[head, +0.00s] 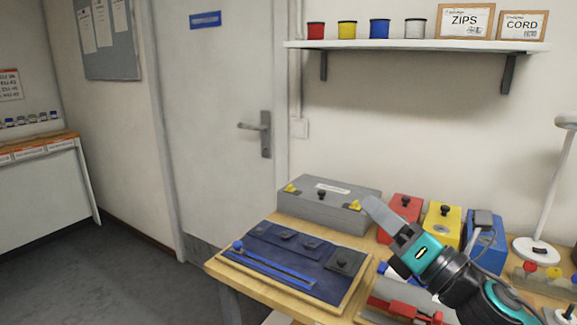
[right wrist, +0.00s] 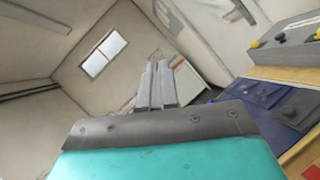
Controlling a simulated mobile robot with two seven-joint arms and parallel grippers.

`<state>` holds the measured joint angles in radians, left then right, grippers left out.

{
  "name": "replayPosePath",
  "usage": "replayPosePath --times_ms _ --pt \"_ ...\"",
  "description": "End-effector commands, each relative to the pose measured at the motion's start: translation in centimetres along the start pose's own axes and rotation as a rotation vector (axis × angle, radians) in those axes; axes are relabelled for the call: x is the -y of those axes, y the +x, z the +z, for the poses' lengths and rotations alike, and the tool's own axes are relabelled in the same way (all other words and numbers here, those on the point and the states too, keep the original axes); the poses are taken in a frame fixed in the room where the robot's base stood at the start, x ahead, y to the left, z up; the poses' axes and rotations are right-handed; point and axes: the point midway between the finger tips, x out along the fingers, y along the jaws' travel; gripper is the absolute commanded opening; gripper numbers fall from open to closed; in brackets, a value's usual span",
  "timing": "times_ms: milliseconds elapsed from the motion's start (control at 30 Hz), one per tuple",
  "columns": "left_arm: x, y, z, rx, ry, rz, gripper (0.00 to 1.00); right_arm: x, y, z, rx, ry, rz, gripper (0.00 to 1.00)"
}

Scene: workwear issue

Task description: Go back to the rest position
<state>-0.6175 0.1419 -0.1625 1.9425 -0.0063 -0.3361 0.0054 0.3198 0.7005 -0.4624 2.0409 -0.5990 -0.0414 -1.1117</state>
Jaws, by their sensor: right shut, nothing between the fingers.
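My right gripper (head: 384,220) comes in from the lower right in the head view. It is held above the table, in front of the grey case and the red box, and points up and to the left. Its fingers are together with nothing between them. The right wrist view also shows the closed fingers (right wrist: 157,84), with the room's wall and window beyond. My left gripper is not in the head view.
The wooden table (head: 222,268) bears a dark blue cloth mat (head: 280,262), a grey case (head: 320,205), and red (head: 400,212), yellow (head: 443,220) and blue (head: 486,245) boxes. A white lamp (head: 548,200) stands at right. A shelf (head: 400,45) hangs above. Open floor lies left.

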Motion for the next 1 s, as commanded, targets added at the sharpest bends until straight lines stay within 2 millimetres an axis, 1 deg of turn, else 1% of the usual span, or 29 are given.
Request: replayPosePath --times_ms 33,67,100,167,200,267,300,367,400,433,500,600,700,800,1000 --pt "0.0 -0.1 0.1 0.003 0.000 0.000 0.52 1.1 -1.0 -0.8 0.053 0.179 -0.091 0.00" --pt "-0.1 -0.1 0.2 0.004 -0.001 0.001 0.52 1.9 -1.7 -1.3 0.086 0.285 -0.151 0.00" --pt "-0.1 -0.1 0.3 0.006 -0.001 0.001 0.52 3.0 -2.7 -1.9 0.133 0.425 -0.231 0.00" --pt "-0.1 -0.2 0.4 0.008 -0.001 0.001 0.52 4.7 -4.7 -3.1 0.207 0.632 -0.357 0.00" --pt "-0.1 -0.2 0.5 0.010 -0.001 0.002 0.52 5.8 -6.2 -4.2 0.258 0.768 -0.442 0.00" --pt "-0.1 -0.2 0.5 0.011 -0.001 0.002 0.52 7.2 -8.8 -6.0 0.340 0.965 -0.577 0.00" --pt "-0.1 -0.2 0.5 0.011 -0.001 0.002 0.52 8.0 -10.7 -7.4 0.400 1.091 -0.668 0.00" --pt "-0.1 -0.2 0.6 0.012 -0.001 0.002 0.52 8.8 -13.8 -9.6 0.493 1.270 -0.811 0.00" --pt "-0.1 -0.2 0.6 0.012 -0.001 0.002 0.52 9.1 -15.9 -11.1 0.556 1.376 -0.903 0.00" --pt "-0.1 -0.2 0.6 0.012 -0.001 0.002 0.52 9.2 -17.4 -12.2 0.603 1.445 -0.967 0.00" --pt "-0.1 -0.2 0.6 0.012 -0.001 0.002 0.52 8.9 -20.5 -14.3 0.702 1.578 -1.102 0.00" --pt "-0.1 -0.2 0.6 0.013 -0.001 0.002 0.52 8.1 -24.2 -16.8 0.828 1.715 -1.266 0.00" --pt "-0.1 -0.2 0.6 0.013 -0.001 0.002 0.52 6.9 -27.3 -18.7 0.940 1.810 -1.406 0.00" --pt "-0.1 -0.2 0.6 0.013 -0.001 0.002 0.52 5.5 -30.1 -20.3 1.049 1.880 -1.533 0.00" --pt "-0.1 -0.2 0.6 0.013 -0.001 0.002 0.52 2.3 -34.7 -22.8 1.255 1.965 -1.766 0.00"
